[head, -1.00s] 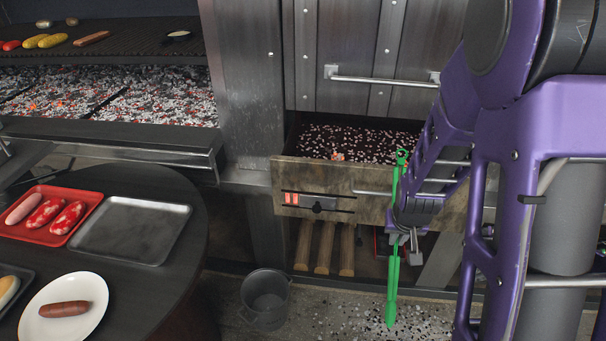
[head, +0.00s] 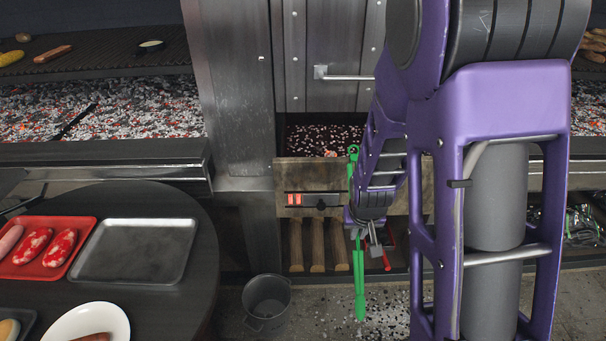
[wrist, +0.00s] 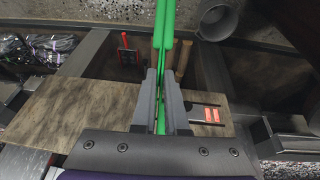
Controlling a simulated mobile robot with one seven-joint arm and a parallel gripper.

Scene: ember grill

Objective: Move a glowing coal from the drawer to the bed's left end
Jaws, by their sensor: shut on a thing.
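My gripper (wrist: 160,118) is shut on green tongs (wrist: 164,35), which hang upright in front of the drawer in the head view (head: 359,285). The tongs' upper end is level with the drawer's top edge; whether it holds anything is not clear. The drawer (head: 300,174) is pulled open, with a wooden front and dark and pale coals (head: 312,138) inside. A glowing orange coal (head: 331,153) shows at its front edge, left of the tongs. The coal bed (head: 120,108) lies at the left under the grate, grey with red embers. My arm hides the drawer's right part.
A metal bucket (head: 267,300) stands on the floor. A steel post (head: 232,90) separates bed and drawer.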

